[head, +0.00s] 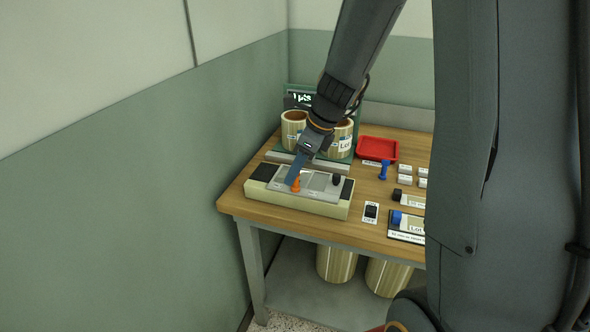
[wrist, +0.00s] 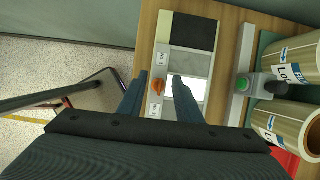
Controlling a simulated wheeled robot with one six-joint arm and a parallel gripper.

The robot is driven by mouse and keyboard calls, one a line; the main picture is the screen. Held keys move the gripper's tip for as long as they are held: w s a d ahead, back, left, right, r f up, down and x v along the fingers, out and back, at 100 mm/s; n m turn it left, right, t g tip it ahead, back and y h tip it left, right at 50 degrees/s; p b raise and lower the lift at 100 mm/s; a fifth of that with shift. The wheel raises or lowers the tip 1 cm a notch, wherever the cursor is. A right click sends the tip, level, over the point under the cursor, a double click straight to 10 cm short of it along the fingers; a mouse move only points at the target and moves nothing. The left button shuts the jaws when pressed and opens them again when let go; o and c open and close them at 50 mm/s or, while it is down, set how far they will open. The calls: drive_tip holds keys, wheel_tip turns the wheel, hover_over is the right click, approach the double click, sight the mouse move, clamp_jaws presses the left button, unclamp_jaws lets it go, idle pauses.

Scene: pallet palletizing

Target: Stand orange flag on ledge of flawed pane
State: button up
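The orange flag (head: 296,184) stands on the front strip of a cream inspection box (head: 318,207) at the left of the bench. In the wrist view the orange flag (wrist: 158,86) sits between two white labels on that ledge, beside a bright pane (wrist: 188,88) and a grey pane (wrist: 190,61). I cannot make out a flaw in either pane. My gripper (head: 299,172) is low over the box. In the wrist view my gripper (wrist: 159,75) has its blue fingers apart, one each side of the flag, with gaps showing. The flag's base is unclear.
Two cream rolls (head: 293,124) stand behind the box. A red tray (head: 378,148), a blue peg (head: 384,170), a black switch (head: 371,211) and label cards lie to the right. The wall is close on the left.

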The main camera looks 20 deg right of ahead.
drive_tip(key=b+v, duration=0.1)
drive_tip(key=v, duration=1)
drive_tip(key=s+a+f+n+h, duration=0.1)
drive_tip(key=s+f+n, duration=0.5)
drive_tip(key=n, duration=0.6)
drive_tip(key=s+a+f+n+g+h, duration=0.1)
drive_tip(key=s+a+f+n+h, duration=0.1)
drive_tip(key=s+f+n, duration=0.4)
drive_tip(key=s+n, duration=0.3)
drive_tip(key=n, duration=0.4)
drive_tip(key=shift+a+f+h, duration=0.25)
drive_tip(key=shift+a+h, duration=0.05)
drive_tip(key=shift+w, duration=0.1)
